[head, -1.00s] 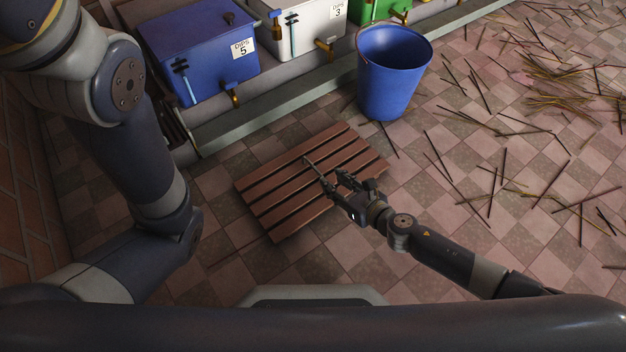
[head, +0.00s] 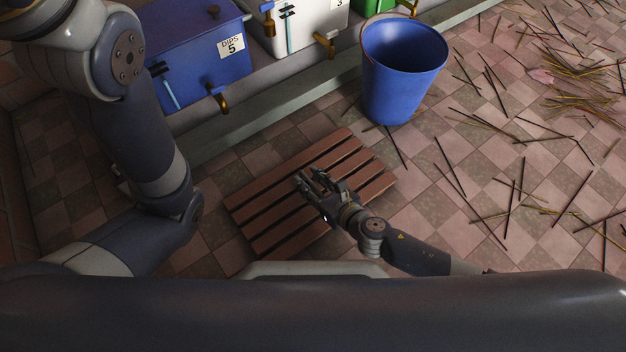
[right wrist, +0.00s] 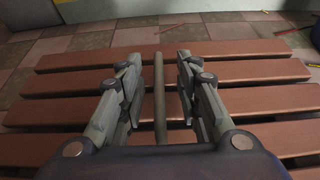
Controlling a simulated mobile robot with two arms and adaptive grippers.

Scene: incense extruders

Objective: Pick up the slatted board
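The slatted board (head: 268,184) is a reddish-brown wooden rack of parallel slats, lying flat on the tiled floor in front of me. My right gripper (head: 309,177) is over the middle of the board, fingers apart. In the right wrist view the open gripper (right wrist: 158,65) points across the slats (right wrist: 70,112), which run from left to right. A thin stick (right wrist: 160,100) shows between the fingers, crossing the slats. I cannot tell whether the fingers touch the board. My left arm shows at the left of the head view, but its gripper is out of view.
A blue bucket (head: 400,75) stands just beyond the board's right end. A blue box marked DIPS 5 (head: 195,60) and a white box (head: 305,28) with taps stand on a ledge behind. Thin sticks (head: 520,200) lie scattered on the floor to the right.

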